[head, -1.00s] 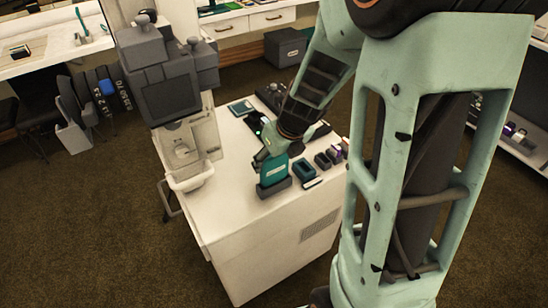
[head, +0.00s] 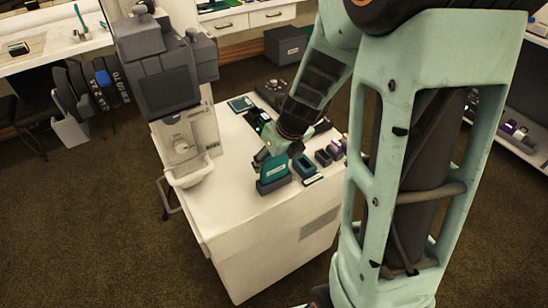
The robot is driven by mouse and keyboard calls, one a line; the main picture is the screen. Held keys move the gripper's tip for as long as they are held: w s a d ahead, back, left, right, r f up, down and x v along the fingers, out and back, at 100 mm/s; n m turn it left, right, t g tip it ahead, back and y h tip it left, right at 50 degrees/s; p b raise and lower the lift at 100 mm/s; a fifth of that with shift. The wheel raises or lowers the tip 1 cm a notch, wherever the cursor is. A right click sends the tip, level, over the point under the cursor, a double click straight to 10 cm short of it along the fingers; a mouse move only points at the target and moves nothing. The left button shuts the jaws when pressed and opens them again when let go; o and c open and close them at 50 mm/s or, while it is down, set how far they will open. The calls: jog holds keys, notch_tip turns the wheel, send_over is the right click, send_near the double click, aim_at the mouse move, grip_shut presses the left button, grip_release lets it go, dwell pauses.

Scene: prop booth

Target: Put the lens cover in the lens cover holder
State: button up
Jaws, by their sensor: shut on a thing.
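A teal piece with a pale label (head: 271,172), which looks like the lens cover, stands upright at the front of the white cabinet top. Its lower end meets a dark grey base (head: 275,185), which looks like the lens cover holder. Whether it is fully seated there cannot be told. My gripper (head: 264,158) reaches down from behind and is shut on the upper part of the teal piece. The fingertips are small and partly hidden by the piece and my wrist.
Right of the teal piece are an open teal-rimmed box (head: 304,166), a small flat dark item (head: 313,180) and several small dark boxes (head: 323,157). A grey-and-white machine (head: 172,95) stands at the left. The cabinet's front left top (head: 225,215) is clear.

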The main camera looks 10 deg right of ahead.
jog(key=shift+f+b, duration=0.45)
jog(key=shift+f, duration=0.3)
jog(key=o, duration=1.2)
jog(key=shift+r, duration=0.1)
notch_tip(320, 180, up, 7)
jog(key=p, duration=0.8)
